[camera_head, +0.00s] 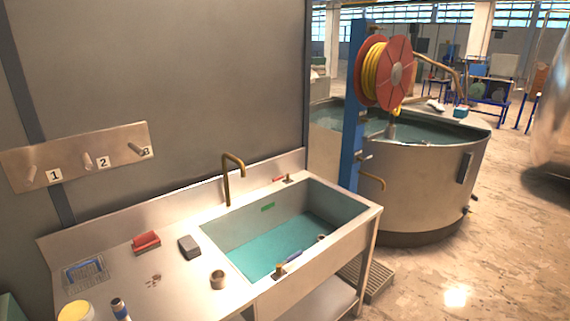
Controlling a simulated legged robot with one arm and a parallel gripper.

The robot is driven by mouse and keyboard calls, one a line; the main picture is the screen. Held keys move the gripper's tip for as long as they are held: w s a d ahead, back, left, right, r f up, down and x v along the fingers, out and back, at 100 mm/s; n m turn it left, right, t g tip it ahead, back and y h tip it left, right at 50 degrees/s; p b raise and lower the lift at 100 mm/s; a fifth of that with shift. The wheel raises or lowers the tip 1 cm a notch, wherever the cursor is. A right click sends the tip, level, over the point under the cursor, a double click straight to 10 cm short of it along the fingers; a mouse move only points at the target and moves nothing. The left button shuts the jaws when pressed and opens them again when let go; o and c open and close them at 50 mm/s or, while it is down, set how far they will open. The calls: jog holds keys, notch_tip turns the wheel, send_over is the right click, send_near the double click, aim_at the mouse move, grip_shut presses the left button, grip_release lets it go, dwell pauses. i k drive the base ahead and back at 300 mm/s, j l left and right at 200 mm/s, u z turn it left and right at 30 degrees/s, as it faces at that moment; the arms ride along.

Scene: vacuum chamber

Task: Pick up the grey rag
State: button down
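No item shows plainly as a grey rag. A small dark grey item (190,246) with a block-like shape lies on the steel counter (180,280), just left of the sink basin; I cannot tell if it is folded cloth or a sponge. A pale grey-white item (435,105) lies at the far rim of the round tank (425,185); it is too small to identify. My gripper is not in view.
The sink basin (245,235) holds teal liquid, with a brass tap (228,180) behind it. A red item (146,242), a cup (218,280), a wire basket (86,274) and a yellow-topped jar (75,311) stand on the counter. Open floor (500,270) lies right.

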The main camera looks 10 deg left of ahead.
aim_at(190, 247)
jog(key=u, duration=1.2)
